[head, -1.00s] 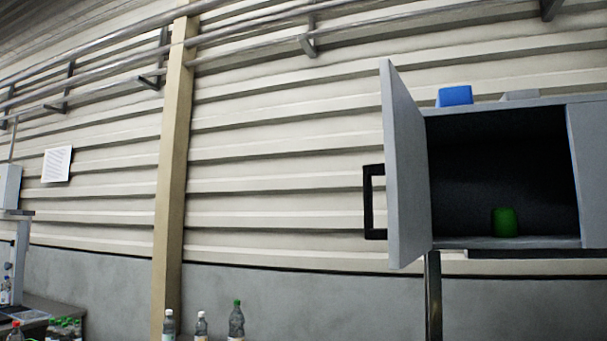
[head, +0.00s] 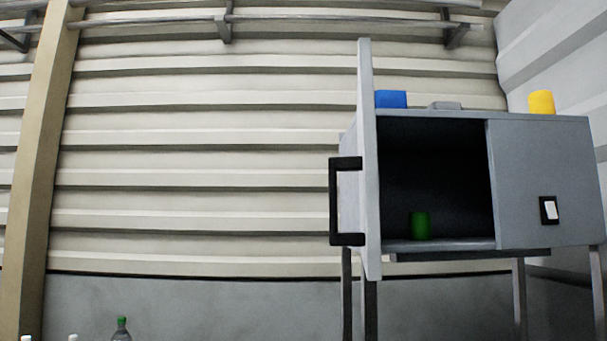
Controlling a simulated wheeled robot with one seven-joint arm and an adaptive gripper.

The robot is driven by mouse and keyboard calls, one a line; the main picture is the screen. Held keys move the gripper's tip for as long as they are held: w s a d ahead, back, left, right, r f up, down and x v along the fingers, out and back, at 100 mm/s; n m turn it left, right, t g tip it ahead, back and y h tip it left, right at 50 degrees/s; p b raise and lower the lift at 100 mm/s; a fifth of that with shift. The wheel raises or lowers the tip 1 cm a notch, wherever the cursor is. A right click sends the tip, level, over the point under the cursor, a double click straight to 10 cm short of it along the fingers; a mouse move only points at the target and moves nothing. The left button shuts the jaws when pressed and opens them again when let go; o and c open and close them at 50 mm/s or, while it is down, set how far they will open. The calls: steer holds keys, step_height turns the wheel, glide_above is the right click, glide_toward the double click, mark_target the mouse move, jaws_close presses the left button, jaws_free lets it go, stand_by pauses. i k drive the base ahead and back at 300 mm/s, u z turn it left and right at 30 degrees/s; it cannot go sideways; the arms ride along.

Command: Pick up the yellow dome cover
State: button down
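The yellow dome cover (head: 541,102) stands on top of the grey cabinet (head: 545,190), near its right end. It looks like a short upright yellow cylinder with a rounded edge. My gripper is not in the head view, so its state and its distance from the cover do not show.
The cabinet door (head: 367,160) stands open toward me with a black handle (head: 333,200). A green piece (head: 420,226) sits inside. A blue piece (head: 391,99) and a low grey piece (head: 444,105) are on top. Bottles (head: 121,328) show at the bottom left.

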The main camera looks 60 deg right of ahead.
mark_target(541, 101)
steer(key=i, duration=0.85)
steer(key=z, duration=3.05)
steer(key=i, duration=0.5)
steer(key=u, duration=0.15)
steer(key=k, duration=1.1)
steer(key=z, duration=0.9)
steer(key=i, duration=1.05)
steer(key=u, duration=0.35)
